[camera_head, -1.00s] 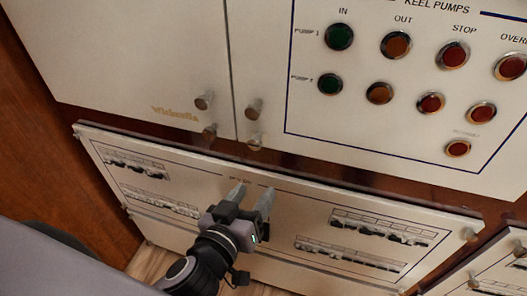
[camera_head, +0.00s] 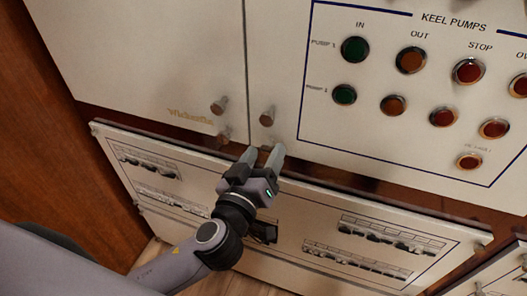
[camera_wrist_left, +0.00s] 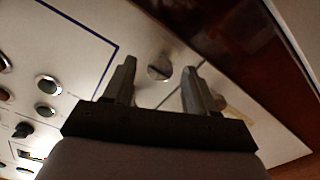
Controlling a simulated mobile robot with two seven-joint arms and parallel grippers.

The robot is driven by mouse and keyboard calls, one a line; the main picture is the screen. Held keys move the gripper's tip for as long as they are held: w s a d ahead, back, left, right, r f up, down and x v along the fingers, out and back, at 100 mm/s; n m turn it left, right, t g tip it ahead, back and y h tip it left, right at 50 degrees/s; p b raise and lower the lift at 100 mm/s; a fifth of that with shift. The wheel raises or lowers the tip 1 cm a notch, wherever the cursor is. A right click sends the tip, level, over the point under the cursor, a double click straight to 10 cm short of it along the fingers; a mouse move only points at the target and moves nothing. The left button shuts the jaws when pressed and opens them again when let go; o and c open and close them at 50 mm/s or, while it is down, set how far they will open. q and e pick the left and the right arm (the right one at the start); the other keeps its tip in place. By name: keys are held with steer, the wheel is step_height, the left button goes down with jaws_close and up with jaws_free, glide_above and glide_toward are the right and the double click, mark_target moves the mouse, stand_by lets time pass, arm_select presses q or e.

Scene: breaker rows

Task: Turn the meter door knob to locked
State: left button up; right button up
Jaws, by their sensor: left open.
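Small metal knobs sit on the lower parts of the two upper cabinet doors: one on the left door (camera_head: 219,105) and one on the right panel (camera_head: 267,117), with smaller fittings below them. I cannot tell which is the meter door knob. My left gripper (camera_head: 264,153) is open, fingers pointing up at the lower edge of the right panel, just below its knob. In the left wrist view a round metal knob (camera_wrist_left: 160,68) shows between the two open fingers; contact cannot be told. My right gripper is not in view.
The keel pumps panel (camera_head: 400,150) with green, orange and red buttons is at the upper right. A lower breaker panel (camera_head: 300,205) with rows of switches lies behind my left arm. A brown wooden wall (camera_head: 50,150) stands at the left.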

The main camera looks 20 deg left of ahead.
arm_select(q)
steer(key=shift+w, duration=0.2)
jaws_close()
